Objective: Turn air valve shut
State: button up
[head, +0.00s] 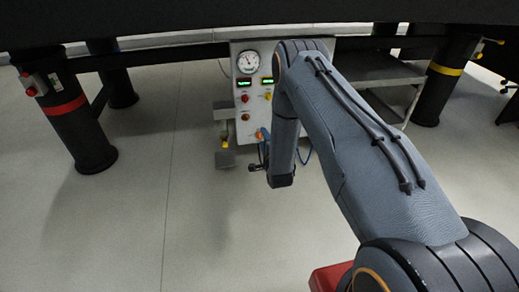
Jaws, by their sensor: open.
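A light grey control panel (250,108) stands under the dark table at the back centre. It carries a round white gauge (248,62), two small green displays, and several red and yellow knobs. An orange fitting (260,134) sits low on it, with a blue hose close by. A yellow handle (225,142) shows at the panel's lower left edge. Which of these is the air valve I cannot tell. My gripper (256,168) is small and dark, just below the panel in the picture. It is open and looks empty, apart from the fittings. My arm hides the panel's right side.
A dark table (200,18) spans the top on thick black legs. The left leg (85,140) has a red band and a box with a red knob; the right leg (430,100) has a yellow band and yellow handles. A grey shelf cart (385,72) stands right. The left floor is clear.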

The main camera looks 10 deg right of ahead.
jog(key=m+t+b, duration=0.2)
jog(key=b, duration=0.1)
send_near(260, 138)
jog(key=w, duration=0.1)
jog(key=shift+w+r+b, duration=0.15)
jog(key=shift+w+b, duration=0.8)
jog(key=shift+w, duration=1)
jog(key=shift+w+r+b, duration=0.1)
jog(key=shift+w+b, duration=0.8)
jog(key=shift+w, duration=1.1)
jog(key=c, duration=1.1)
jog(key=shift+o, duration=0.2)
